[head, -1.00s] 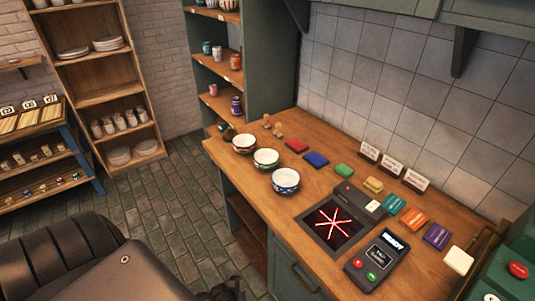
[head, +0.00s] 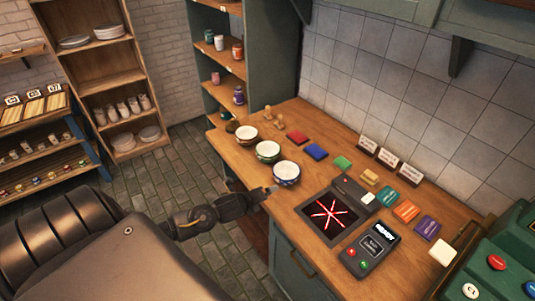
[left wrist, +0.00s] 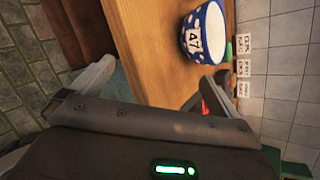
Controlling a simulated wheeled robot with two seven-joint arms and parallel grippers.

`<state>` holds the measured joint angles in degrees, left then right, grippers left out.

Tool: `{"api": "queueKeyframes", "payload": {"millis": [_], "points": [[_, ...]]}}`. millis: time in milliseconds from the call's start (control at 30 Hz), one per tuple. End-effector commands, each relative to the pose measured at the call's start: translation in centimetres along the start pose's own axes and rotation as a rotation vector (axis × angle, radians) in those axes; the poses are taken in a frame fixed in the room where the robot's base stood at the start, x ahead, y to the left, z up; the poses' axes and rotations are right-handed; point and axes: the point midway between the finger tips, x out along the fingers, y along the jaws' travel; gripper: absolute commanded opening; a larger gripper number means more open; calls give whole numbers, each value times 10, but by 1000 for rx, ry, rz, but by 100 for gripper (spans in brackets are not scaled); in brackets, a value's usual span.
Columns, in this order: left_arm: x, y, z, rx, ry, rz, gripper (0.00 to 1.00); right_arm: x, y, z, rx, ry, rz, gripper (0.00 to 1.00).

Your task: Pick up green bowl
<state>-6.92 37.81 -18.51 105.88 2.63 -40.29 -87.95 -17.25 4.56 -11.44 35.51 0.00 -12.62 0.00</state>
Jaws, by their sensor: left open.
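The green bowl (head: 268,151) stands upright on the wooden counter, in the middle of a row of three bowls. A brown-red bowl (head: 246,135) stands behind it and a blue bowl (head: 286,172) in front of it. My left gripper (head: 270,190) is at the counter's left edge, beside the blue bowl and apart from the green one. In the left wrist view its jaws (left wrist: 163,72) are open and empty, and the blue patterned bowl (left wrist: 204,33) marked 47 lies beyond them. The green bowl cannot be made out there. My right gripper is not in view.
A black pad with a red star (head: 328,214) and a card terminal (head: 371,249) are nearer. Wooden stamps (head: 279,122) stand at the back. The floor left of the counter is clear.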

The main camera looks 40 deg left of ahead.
Motion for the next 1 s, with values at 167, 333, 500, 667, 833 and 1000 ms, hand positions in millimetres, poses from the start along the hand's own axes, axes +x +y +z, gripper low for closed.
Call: {"api": "queueKeyframes", "payload": {"millis": [167, 333, 500, 667, 833, 1000], "points": [[21, -3, 56, 335, -72, -62, 100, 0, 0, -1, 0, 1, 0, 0], [33, -5, 116, 672, -155, -102, 100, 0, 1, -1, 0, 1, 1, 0], [36, -6, 148, 857, -204, -116, 100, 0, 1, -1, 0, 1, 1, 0], [38, -6, 152, 884, -212, -118, 100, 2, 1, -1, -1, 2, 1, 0], [62, -8, 152, 880, -215, -119, 100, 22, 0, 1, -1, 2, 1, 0], [85, -13, 156, 880, -214, -117, 100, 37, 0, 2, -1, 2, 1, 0]]}}
